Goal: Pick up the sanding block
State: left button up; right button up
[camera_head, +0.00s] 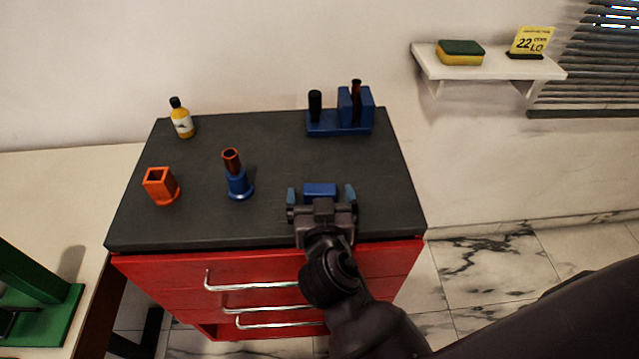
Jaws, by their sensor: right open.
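A small blue block (320,189) is on the dark top of the cabinet near its front edge. It shows between the two fingertips of my right gripper (321,195), which is open with a gap on each side of the block. The gripper body hides the near part of the block. A block with a dark green top and a yellow lower part (460,53) lies on the white wall shelf. I cannot tell for certain which of the two is the sanding block. My left gripper is not in view.
The red drawer cabinet (160,268) carries an orange square holder (161,187), a blue stand with a reddish tube (237,183), a yellow bottle (182,121) and a blue rack (340,127). The white shelf (490,70) also holds a yellow sign (531,41). The cabinet top's middle is clear.

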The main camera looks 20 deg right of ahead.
jog(key=shift+c, duration=0.5)
jog(key=c, duration=0.9)
jog(key=shift+r, duration=0.1)
jog(key=shift+c, duration=0.2)
